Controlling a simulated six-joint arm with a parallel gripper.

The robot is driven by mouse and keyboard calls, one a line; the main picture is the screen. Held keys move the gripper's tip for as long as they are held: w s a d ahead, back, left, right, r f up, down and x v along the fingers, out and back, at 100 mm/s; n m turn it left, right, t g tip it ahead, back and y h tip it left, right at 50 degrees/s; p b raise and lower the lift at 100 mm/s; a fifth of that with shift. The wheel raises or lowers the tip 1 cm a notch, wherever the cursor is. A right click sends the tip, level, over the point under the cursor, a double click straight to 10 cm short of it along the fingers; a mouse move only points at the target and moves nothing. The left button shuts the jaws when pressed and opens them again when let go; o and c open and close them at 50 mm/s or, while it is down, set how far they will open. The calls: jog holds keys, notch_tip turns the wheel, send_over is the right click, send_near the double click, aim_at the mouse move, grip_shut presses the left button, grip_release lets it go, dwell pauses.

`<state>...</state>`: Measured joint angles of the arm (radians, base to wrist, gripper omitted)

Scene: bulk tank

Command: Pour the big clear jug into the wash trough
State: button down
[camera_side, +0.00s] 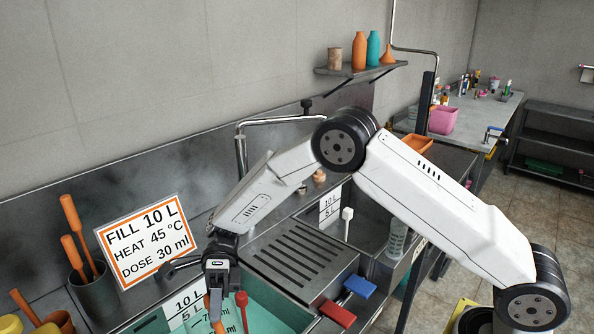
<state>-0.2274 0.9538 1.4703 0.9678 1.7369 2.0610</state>
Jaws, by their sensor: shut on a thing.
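My gripper (216,283) is at the lower left, above the near trough (265,303), which holds teal liquid. A clear container with marks (397,241) stands at the right of the far basin (345,225). I cannot tell which basin is the wash trough.
A sign (143,240) reads fill 10 L, heat 45 °C, dose 30 ml. A pot (95,292) of orange-handled tools stands left. A slotted drainboard (295,262) separates the basins. Red (337,313) and blue (360,286) blocks sit at its front edge. A tap (241,150) rises behind.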

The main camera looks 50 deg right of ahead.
aim_at(223, 331)
jog(key=shift+s, duration=0.1)
